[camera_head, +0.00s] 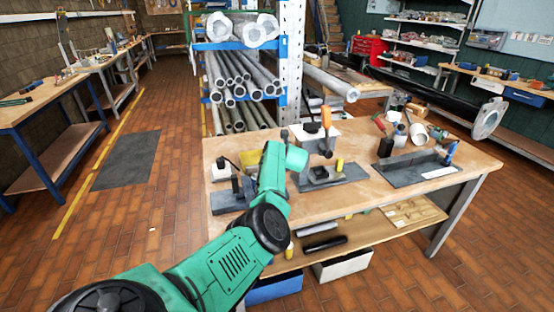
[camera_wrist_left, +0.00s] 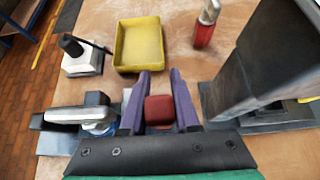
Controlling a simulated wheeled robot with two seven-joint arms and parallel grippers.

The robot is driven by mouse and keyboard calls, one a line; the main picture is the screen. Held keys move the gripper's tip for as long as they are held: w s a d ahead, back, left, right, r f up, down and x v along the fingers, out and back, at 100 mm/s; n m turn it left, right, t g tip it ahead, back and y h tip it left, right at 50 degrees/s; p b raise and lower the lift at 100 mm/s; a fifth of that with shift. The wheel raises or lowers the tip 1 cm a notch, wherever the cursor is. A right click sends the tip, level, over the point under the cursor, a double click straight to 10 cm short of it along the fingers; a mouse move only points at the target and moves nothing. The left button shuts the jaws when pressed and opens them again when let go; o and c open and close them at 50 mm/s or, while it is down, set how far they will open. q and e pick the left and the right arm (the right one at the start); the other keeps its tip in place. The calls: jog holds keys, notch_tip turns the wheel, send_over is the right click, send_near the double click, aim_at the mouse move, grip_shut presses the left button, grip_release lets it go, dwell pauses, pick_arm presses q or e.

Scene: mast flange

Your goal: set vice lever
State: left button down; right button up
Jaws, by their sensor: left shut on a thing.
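My left arm's green wrist (camera_head: 285,157) is over the left part of the workbench in the head view, and its fingers are hidden there. In the left wrist view my left gripper (camera_wrist_left: 160,88) has its two purple fingers shut on a small red block (camera_wrist_left: 160,110), which may be the lever's grip. How this block joins to anything below is hidden. A grey metal device with a blue ring (camera_wrist_left: 97,128) lies just left of the fingers; I cannot tell whether it is the vice. My right gripper is not in view.
A yellow tray (camera_wrist_left: 139,45) and a white block with a black knob (camera_wrist_left: 84,60) lie beyond the fingers. A red bottle-like item (camera_wrist_left: 204,34) stands beyond to the right. A tall dark column (camera_wrist_left: 255,65) stands close on the right. The workbench (camera_head: 385,187) has bare wood in front.

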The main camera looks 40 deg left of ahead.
pick_arm(q)
jog(key=shift+w+a, duration=0.2)
jog(key=shift+a, duration=0.1)
jog(key=c, duration=0.6)
grip_release()
jog(key=shift+c, duration=0.2)
jog(key=shift+a+f, duration=0.1)
jog(key=shift+f, duration=0.05)
